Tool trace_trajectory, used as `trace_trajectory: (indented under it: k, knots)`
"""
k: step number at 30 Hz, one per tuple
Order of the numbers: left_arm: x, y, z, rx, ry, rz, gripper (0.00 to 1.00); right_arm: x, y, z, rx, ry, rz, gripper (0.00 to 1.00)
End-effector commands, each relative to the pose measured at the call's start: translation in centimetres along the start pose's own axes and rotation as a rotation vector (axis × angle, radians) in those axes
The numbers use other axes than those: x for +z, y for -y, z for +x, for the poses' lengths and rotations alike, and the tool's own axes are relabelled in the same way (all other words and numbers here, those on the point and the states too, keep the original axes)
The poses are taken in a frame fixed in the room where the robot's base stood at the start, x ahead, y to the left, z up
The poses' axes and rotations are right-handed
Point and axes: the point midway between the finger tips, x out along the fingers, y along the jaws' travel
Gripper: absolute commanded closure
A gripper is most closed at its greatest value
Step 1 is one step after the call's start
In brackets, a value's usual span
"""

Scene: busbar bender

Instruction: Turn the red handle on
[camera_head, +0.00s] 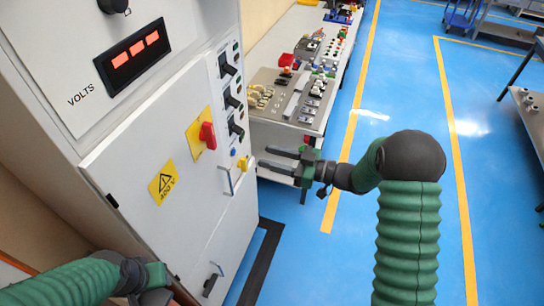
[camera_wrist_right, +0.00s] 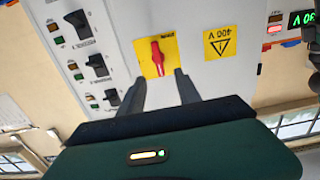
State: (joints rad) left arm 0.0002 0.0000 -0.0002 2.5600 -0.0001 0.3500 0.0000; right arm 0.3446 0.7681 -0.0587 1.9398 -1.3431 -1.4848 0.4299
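The red handle (camera_head: 207,135) sits on a yellow plate (camera_head: 194,137) on the front of the grey cabinet (camera_head: 130,150). It stands close to upright in the head view. In the right wrist view the red handle (camera_wrist_right: 157,58) shows beyond the fingertips, in line with the gap between them. My right gripper (camera_head: 270,157) is open and empty, to the right of the handle and apart from it; its two fingers also show in the right wrist view (camera_wrist_right: 160,82). My left arm (camera_head: 80,283) enters at the lower left; its gripper fingers are not clearly seen.
Several black rotary switches (camera_head: 228,66) line the cabinet's right edge. A yellow knob (camera_head: 243,163) and a metal door handle (camera_head: 229,180) sit below the red handle. A bench (camera_head: 270,133) with parts stands behind.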

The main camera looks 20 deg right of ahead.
Motion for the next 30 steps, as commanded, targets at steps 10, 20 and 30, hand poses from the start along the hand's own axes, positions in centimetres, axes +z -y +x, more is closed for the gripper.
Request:
trace_trajectory:
  k: [10,20,30]
  knots:
    - [0.0,0.0,0.0,0.0,0.0,0.0,0.64,0.0,-0.1,0.0,0.001,0.0,0.0,0.6]
    - [0.6,0.0,2.7,0.0,0.0,0.0,0.64,0.7,-0.2,-5.5,0.006,0.001,-0.003,0.6]
    - [1.4,0.0,5.8,0.0,0.0,0.0,0.64,0.6,-0.3,-14.8,0.005,0.002,0.0,0.6]
